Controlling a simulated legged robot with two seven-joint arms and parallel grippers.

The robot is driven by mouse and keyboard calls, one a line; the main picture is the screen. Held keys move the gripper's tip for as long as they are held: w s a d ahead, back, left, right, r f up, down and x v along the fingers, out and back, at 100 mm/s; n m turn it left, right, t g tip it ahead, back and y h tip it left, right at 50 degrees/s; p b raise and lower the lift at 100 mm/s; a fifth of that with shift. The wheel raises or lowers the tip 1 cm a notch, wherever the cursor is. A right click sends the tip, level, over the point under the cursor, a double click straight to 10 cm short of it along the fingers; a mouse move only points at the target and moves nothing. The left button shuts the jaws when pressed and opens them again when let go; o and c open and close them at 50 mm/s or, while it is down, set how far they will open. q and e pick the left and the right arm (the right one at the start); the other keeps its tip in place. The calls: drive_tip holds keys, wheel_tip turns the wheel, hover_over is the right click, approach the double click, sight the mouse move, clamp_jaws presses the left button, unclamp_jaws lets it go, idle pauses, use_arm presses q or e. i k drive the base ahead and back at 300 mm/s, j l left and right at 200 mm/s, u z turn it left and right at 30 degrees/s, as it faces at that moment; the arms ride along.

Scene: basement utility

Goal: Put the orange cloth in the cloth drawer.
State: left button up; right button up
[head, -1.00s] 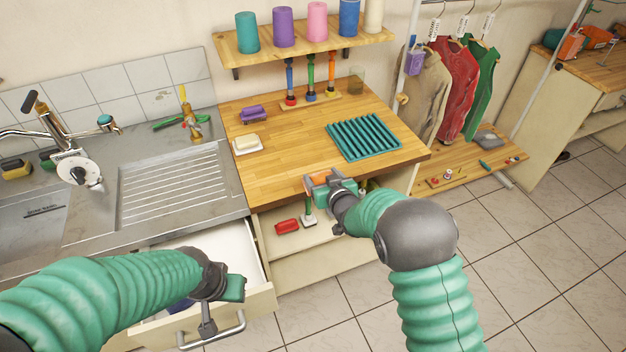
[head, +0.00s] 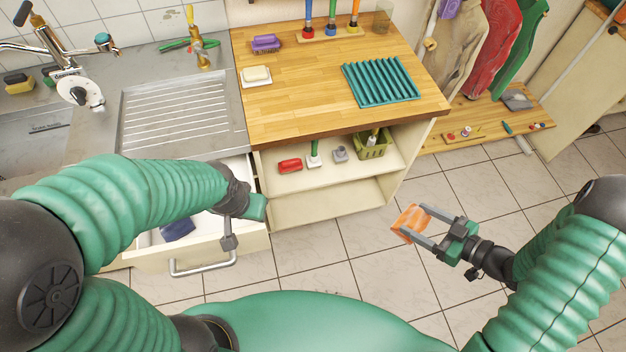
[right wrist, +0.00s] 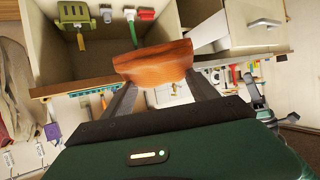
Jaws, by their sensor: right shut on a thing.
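The orange cloth (head: 408,222) is pinched between the fingers of my right gripper (head: 418,226), held in the air over the tiled floor, right of the open cabinet. In the right wrist view the cloth (right wrist: 153,62) spans both fingertips. The drawer (head: 252,243) under the sink counter stands pulled out, with a dark blue folded item (head: 178,229) inside. My left arm covers part of the drawer.
The wooden worktop (head: 300,100) holds a teal ribbed mat (head: 380,82), a soap dish (head: 256,78) and a purple brush (head: 266,43). The floor in front is clear.

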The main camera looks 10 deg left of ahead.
sight(221, 220)
drive_tip(key=i+l+u, duration=0.1)
drive_tip(key=l+u, duration=0.15)
drive_tip(key=u, duration=0.15)
drive_tip(key=i+l+u, duration=0.1)
drive_tip(key=l+u, duration=0.15)
drive_tip(key=u, duration=0.2)
drive_tip(key=l+u, duration=0.4)
drive_tip(key=i+j+u, duration=0.2)
drive_tip(key=i, duration=0.25)
drive_tip(key=l, duration=0.1)
